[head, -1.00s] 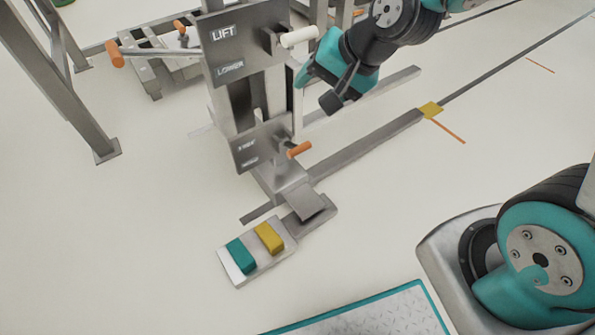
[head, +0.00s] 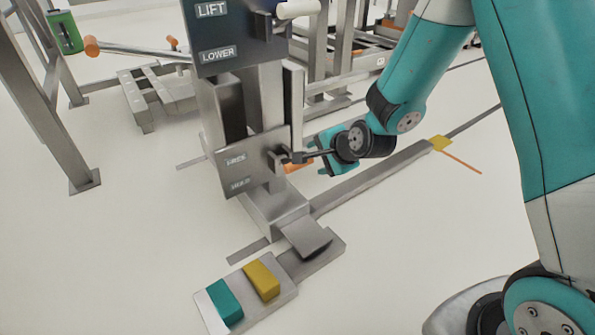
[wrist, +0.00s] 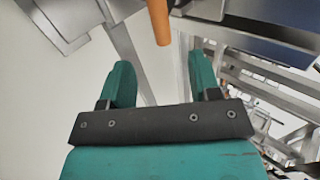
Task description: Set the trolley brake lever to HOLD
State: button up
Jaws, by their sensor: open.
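The brake lever's orange handle (head: 297,167) sticks out to the right from the lower grey plate (head: 252,172) on the trolley column. The plate's upper label is blurred and its lower one reads HOLD. I cannot tell which label the lever is set to. My gripper (head: 318,156), with teal fingers, is at the handle's right and partly hides it. In the wrist view the orange handle (wrist: 159,22) shows at the top, beyond the fingertips and roughly between them sideways. My gripper (wrist: 163,78) is open, with nothing held between its fingers.
An upper plate (head: 228,35) reads LIFT and LOWER, with a white handle (head: 298,9) above my gripper. A foot pedal unit with a teal pedal (head: 225,301) and yellow pedal (head: 262,280) lies below. A floor rail (head: 375,178) runs right.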

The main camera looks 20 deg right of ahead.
jog(key=b, duration=0.5)
send_near(288, 162)
jog(key=f, duration=0.1)
jog(key=w+f, duration=0.1)
jog(key=f, duration=0.1)
jog(key=w+f, duration=0.1)
jog(key=shift+w+f, duration=0.25)
jog(key=shift+f, duration=0.1)
jog(key=shift+w+a+f, duration=0.15)
jog(key=shift+w+f, duration=0.2)
jog(key=shift+w, duration=0.2)
jog(key=shift+c, duration=0.2)
grip_shut()
jog(key=shift+a, duration=0.2)
jog(key=shift+s+d+f, duration=0.1)
jog(key=shift+d+f, duration=0.05)
jog(key=shift+d, duration=0.05)
